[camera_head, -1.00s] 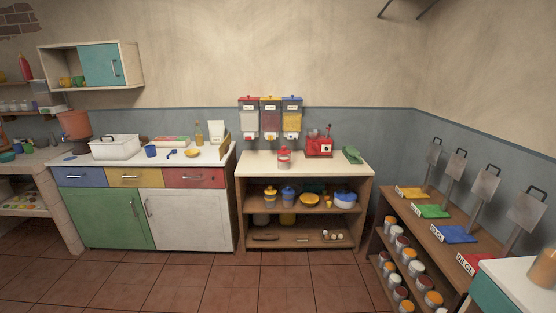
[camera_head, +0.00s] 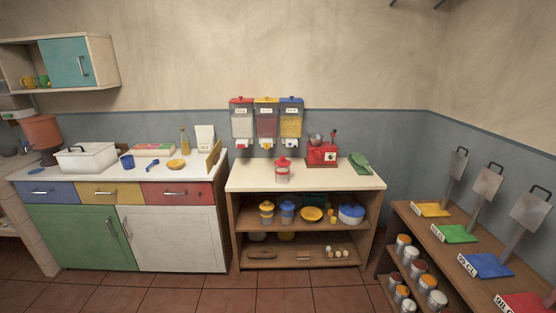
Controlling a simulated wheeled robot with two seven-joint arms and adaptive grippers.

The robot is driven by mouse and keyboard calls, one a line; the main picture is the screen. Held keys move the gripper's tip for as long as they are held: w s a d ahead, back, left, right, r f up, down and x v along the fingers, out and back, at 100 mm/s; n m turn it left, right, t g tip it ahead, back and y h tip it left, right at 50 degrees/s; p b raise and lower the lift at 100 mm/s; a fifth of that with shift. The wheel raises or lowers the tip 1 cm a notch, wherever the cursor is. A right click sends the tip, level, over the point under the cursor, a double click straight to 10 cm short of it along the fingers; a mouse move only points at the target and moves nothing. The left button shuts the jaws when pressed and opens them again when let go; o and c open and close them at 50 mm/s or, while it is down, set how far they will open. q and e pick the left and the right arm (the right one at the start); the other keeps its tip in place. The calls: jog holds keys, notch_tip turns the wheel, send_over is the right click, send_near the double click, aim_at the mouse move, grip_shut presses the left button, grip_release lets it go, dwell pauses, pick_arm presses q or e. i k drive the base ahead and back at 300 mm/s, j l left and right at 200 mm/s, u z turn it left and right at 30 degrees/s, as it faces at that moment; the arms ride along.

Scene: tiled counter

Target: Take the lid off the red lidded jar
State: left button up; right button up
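The red lidded jar (camera_head: 282,172) stands upright on the light top of the middle counter (camera_head: 250,178), left of a red machine. Its body is pale with a red band, and its red lid (camera_head: 282,161) with a small knob sits on top. Neither of my grippers is in view, and nothing touches the jar.
A red machine (camera_head: 322,154) and a green item (camera_head: 359,163) stand right of the jar. Three wall dispensers (camera_head: 266,122) hang behind it. A sloping rack (camera_head: 440,258) stands at right. Tiled floor (camera_head: 240,296) is clear in front.

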aim_at(283, 162)
jog(key=i+u, duration=0.15)
jog(key=i, duration=1.45)
jog(key=i+j+z, duration=0.15)
jog(key=i, duration=0.2)
jog(key=i+j+z, duration=0.1)
jog(key=i, duration=0.3)
